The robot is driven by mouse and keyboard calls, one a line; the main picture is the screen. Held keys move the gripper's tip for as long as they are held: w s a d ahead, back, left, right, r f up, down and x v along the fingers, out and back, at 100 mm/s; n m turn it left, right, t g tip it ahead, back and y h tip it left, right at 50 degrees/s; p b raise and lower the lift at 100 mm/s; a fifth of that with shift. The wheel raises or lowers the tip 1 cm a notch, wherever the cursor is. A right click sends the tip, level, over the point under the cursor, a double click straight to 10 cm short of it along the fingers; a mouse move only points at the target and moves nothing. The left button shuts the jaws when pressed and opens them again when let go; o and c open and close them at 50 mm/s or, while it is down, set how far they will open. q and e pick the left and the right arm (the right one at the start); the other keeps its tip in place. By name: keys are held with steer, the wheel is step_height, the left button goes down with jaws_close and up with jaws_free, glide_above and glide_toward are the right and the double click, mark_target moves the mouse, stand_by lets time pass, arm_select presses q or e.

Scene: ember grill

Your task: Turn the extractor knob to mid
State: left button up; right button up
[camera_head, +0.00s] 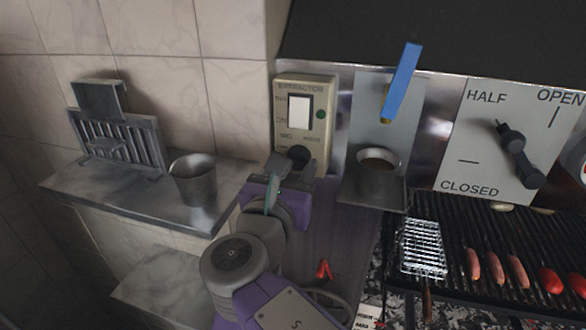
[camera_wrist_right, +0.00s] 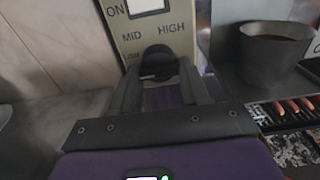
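The extractor panel (camera_head: 318,144) is a beige box on the wall with a white switch, a green lamp and a dark round knob (camera_head: 299,154) near its bottom. In the right wrist view the knob (camera_wrist_right: 157,59) sits below the MID and HIGH labels, with a partly hidden label at its left. Which mark it points to is unclear. My right gripper (camera_wrist_right: 158,68) is at the knob, one dark finger on each side, with gaps apparent between fingers and knob. In the head view the right gripper (camera_head: 293,170) partly covers the panel's lower edge. My left gripper is out of view.
A metal cup (camera_head: 194,180) and a slotted rack stand on the marble shelf (camera_head: 130,196) at left. A metal pot (camera_head: 377,172) and blue-handled tool (camera_head: 403,82) are right of the panel. The grill (camera_head: 455,235) with food and the damper plate (camera_head: 480,150) lie further right.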

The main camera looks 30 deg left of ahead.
steer(key=c, duration=0.5)
steer(key=m+b, duration=0.2)
steer(key=m, duration=0.1)
steer(key=shift+a+f, duration=0.1)
steer(key=m+b, duration=0.2)
steer(key=m, duration=0.1)
steer(key=m+b, duration=0.1)
steer(key=m, duration=0.2)
steer(key=shift+b, duration=0.4)
steer(key=shift+a+r+m+b, duration=0.15)
steer(key=shift+m+b, duration=0.15)
steer(key=shift+m, duration=0.45)
steer(key=shift+d+r+m+b, duration=0.1)
steer(key=shift+m+b, duration=0.2)
steer(key=shift+m, duration=0.45)
